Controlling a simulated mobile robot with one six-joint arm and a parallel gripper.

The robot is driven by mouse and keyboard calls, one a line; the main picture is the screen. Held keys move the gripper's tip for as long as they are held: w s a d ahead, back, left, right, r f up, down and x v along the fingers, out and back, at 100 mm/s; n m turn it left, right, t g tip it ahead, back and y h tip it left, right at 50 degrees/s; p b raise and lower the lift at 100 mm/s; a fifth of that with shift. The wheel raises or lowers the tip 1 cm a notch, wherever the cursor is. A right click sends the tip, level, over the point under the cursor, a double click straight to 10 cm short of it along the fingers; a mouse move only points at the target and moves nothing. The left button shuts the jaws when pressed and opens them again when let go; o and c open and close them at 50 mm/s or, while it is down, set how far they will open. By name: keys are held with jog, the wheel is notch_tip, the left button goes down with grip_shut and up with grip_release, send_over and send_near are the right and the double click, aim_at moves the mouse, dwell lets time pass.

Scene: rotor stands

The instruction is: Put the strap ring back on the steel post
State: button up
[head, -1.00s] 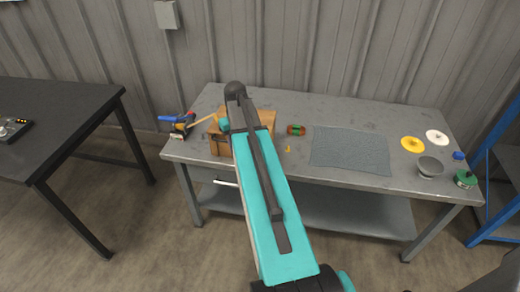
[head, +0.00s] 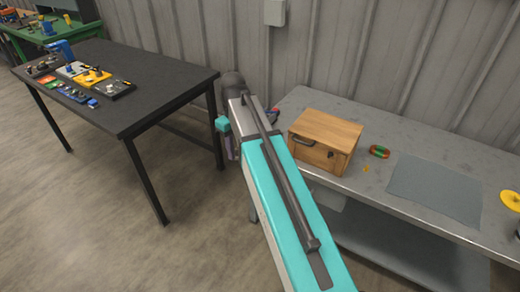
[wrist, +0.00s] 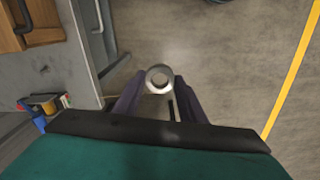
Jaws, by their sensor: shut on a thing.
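My gripper (wrist: 160,82) is shut on a pale grey ring, the strap ring (wrist: 159,68), held between the fingertips above the bare floor. Its round opening faces the wrist camera. In the head view my arm hides most of the gripper and the ring, in the gap between the two tables. I cannot pick out the steel post. Several small stands and coloured plates (head: 93,79) sit on the black table (head: 165,75) at the left, too small to tell apart.
A grey bench (head: 300,98) at the right bears a wooden box (head: 326,138), a red-green roll (head: 379,152) and a grey mat (head: 436,190). A green table (head: 62,33) stands at the far left. The floor (head: 90,220) before the black table is clear.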

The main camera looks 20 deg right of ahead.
jog(key=a, duration=0.2)
jog(key=a+n, duration=0.1)
jog(key=shift+s+a+r, duration=0.1)
jog(key=shift+a+r, duration=0.15)
jog(key=shift+r, duration=0.1)
jog(key=shift+a, duration=0.1)
